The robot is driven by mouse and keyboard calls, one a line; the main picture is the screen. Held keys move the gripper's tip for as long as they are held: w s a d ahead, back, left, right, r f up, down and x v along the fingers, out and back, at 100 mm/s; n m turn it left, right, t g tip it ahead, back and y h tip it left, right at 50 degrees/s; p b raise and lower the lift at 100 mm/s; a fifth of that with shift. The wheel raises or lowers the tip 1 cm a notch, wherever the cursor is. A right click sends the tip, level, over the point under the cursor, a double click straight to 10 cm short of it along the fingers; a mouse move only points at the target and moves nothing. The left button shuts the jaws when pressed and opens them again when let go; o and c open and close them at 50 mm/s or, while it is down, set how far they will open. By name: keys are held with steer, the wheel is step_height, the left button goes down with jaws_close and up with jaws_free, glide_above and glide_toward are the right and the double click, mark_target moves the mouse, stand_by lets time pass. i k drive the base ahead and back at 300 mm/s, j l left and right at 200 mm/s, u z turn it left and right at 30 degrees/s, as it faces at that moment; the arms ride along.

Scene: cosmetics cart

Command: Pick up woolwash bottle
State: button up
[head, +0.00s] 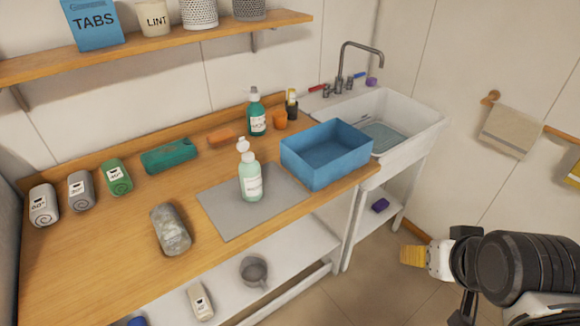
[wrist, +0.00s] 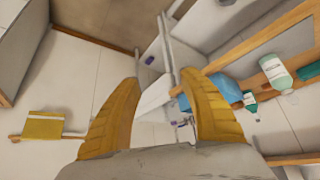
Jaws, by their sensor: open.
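Two bottles stand on the wooden counter, and their labels are too small to tell for sure which is the woolwash. My gripper (head: 412,256) is right of and well away from the counter. Its yellow fingers (wrist: 158,80) are spread open and empty.
A blue bin (head: 322,160) stands right of the mat, near the white sink (head: 398,118). A grey stone-like block (head: 170,230), a green case (head: 168,156) and several rolled towels (head: 80,190) sit on the left counter. A shelf (head: 160,45) hangs above. The floor near my gripper is clear.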

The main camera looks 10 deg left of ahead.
mark_target(249, 172)
steer(key=j+z, duration=0.25)
steer(key=j, duration=0.25)
steer(key=k+j+z, duration=0.25)
steer(key=j, duration=0.25)
steer(key=j+z, duration=0.25)
steer(key=j, duration=0.3)
